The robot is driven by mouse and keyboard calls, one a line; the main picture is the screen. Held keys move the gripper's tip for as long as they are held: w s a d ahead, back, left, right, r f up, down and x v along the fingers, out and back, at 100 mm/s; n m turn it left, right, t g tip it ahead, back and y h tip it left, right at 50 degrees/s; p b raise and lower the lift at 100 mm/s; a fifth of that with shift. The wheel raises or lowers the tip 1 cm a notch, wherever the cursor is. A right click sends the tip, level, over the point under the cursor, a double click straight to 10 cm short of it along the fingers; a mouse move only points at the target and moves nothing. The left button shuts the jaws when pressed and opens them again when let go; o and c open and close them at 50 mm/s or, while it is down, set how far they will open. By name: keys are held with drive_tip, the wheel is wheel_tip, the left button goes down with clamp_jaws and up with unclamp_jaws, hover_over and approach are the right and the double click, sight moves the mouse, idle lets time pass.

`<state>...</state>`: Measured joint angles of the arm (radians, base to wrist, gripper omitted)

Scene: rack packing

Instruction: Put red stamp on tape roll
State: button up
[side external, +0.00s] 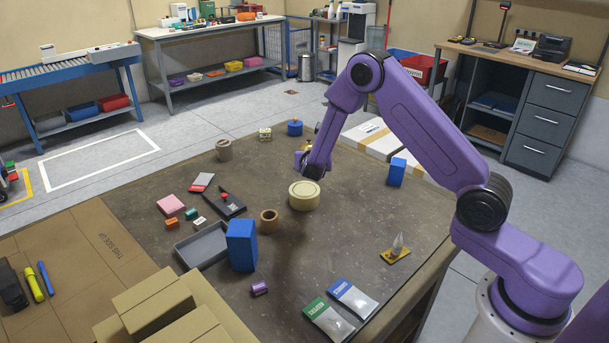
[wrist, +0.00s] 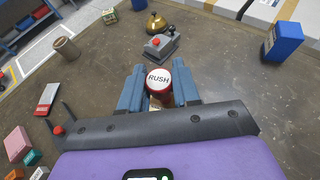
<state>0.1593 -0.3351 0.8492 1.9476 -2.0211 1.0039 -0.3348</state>
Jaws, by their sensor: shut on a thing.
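The red stamp (wrist: 158,78) is between the blue fingers of my gripper (wrist: 158,90) in the wrist view, its round white top reading "RUSH". My gripper is shut on it. In the side external view my gripper (side external: 313,172) is just above and behind a thick cream roll (side external: 304,197), which looks like the tape roll and lies flat on the table. The stamp cannot be made out clearly there. I cannot tell whether stamp and roll touch. The roll is mostly hidden behind my gripper in the wrist view.
A brown ring-shaped roll (side external: 269,222) and an upright blue box (side external: 241,245) stand in front left. A grey device with a red button (wrist: 155,45) and a gold bell (wrist: 155,20) are beyond my gripper. The table right of the cream roll is fairly clear.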

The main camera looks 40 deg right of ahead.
drive_tip(key=w+f, duration=0.2)
drive_tip(key=f, duration=0.1)
drive_tip(key=w+f, duration=0.2)
drive_tip(key=shift+d, duration=0.25)
drive_tip(key=shift+w+f, duration=0.15)
drive_tip(key=shift+f, duration=1.55)
drive_tip(key=o, duration=1)
drive_tip(key=shift+f, duration=0.15)
drive_tip(key=shift+o, duration=0.2)
